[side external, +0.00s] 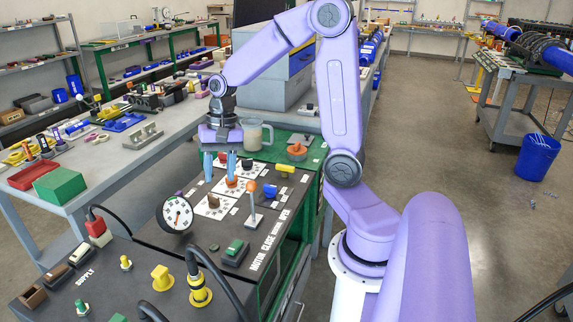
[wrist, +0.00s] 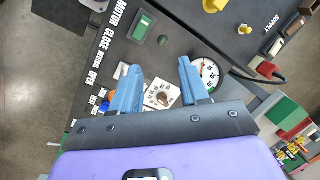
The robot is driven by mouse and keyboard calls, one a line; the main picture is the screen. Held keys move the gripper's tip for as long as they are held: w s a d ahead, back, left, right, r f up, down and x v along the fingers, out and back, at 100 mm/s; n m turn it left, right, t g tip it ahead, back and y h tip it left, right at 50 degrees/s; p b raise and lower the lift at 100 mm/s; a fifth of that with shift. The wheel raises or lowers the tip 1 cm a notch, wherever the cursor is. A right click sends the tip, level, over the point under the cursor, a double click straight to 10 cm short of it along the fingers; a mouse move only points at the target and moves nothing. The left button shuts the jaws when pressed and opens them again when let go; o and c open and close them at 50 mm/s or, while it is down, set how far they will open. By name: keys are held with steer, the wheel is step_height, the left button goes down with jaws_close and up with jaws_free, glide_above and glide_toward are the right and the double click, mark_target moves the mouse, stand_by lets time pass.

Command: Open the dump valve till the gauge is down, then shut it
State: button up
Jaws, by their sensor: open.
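The gauge (side external: 175,214) is a round white dial standing on the black cart panel; it also shows in the wrist view (wrist: 208,71) beside the right finger. Its reading is too small to tell. My gripper (side external: 220,170) is open and empty, its blue fingers pointing down above the panel's knobs. In the wrist view my gripper (wrist: 157,76) has a dark brown knob (wrist: 162,98) on a white dial plate between and below its fingers. A brown knob on a white plate (side external: 213,208) shows in the side view. I cannot tell which knob is the dump valve.
An orange-topped lever (side external: 252,188) stands right of the knobs, near the motor lettering. A green switch (side external: 235,250), yellow plugs (side external: 162,277) and a black cable (side external: 215,268) are nearer. A clear jug (side external: 252,134) stands behind on a green mat.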

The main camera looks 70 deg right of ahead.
steer(key=w+d+m+t, duration=0.1)
steer(key=w+d+m, duration=0.3)
steer(key=d+m, duration=0.45)
steer(key=m+t+h, duration=0.2)
steer(key=m+t, duration=0.1)
steer(key=m, duration=1.5)
glide_above(285, 166)
steer(key=s, duration=0.7)
step_height(285, 166, down, 5)
steer(key=x, duration=1.7)
steer(key=shift+s+d+f, duration=0.1)
steer(key=shift+d+f, duration=0.05)
steer(key=shift+d, duration=0.05)
jaws_close()
